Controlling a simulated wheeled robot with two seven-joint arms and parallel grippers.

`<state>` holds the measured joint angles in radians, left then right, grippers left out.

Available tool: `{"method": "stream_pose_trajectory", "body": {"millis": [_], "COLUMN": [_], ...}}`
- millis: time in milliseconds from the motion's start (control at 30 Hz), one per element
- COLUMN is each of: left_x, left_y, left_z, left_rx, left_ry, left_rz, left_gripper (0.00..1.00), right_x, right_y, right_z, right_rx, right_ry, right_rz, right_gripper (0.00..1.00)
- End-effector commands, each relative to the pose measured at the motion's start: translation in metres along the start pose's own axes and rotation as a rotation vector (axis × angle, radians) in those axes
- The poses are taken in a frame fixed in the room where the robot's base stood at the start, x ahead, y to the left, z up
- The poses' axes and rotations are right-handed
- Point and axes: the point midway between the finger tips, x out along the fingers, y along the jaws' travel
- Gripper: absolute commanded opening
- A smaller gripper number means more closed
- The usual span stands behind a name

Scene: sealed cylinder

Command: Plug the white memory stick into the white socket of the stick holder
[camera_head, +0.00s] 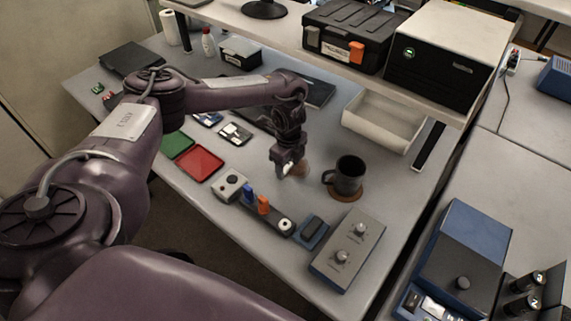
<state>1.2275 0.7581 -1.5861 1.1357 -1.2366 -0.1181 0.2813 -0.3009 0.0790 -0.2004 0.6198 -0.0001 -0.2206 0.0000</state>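The stick holder (273,217) is a dark bar on the grey table. A blue stick (249,191) and an orange stick (263,204) stand upright in it. Its white socket (285,226) is at the right end, a pale ring with a dark centre and nothing standing in it. My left gripper (287,171) points down above the table, beyond the holder and left of the mug. Something pale shows at its fingertips, but I cannot tell whether this is the white memory stick or the fingers. I cannot make out the stick elsewhere. My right gripper is not in view.
A black mug (346,176) on a brown coaster stands right of my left gripper. A grey box with two knobs (348,248) and a small blue block (311,232) lie right of the holder. A white box (231,185) and red tray (199,163) lie left.

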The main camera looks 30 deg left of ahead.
Motion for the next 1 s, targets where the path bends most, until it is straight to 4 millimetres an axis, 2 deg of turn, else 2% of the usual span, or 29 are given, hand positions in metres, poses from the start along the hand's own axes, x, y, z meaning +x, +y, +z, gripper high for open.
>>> {"method": "stream_pose_trajectory", "body": {"millis": [33,233,500,667,867,967,1000], "left_x": [0.000,0.000,-0.001,-0.010,-0.039,-0.062,-0.075], "left_y": [0.000,0.000,0.000,-0.001,-0.001,-0.001,-0.002], "left_z": [0.000,0.000,0.000,-0.001,0.000,0.001,0.000], "left_rx": [0.000,0.000,0.000,0.000,0.001,0.001,0.002], "left_ry": [0.000,0.000,0.000,0.001,0.001,0.000,-0.001], "left_rz": [0.000,0.000,-0.001,-0.002,-0.004,-0.006,-0.008], "left_gripper": [0.52,0.26,0.25,0.25,0.25,0.25,0.25], "right_x": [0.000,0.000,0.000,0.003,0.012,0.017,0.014], "right_y": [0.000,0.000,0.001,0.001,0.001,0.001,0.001], "right_z": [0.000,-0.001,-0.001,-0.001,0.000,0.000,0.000], "right_rx": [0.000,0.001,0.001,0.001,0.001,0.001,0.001], "right_ry": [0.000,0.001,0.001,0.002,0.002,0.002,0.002], "right_rz": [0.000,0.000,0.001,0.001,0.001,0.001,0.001], "right_gripper": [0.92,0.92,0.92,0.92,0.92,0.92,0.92]}}
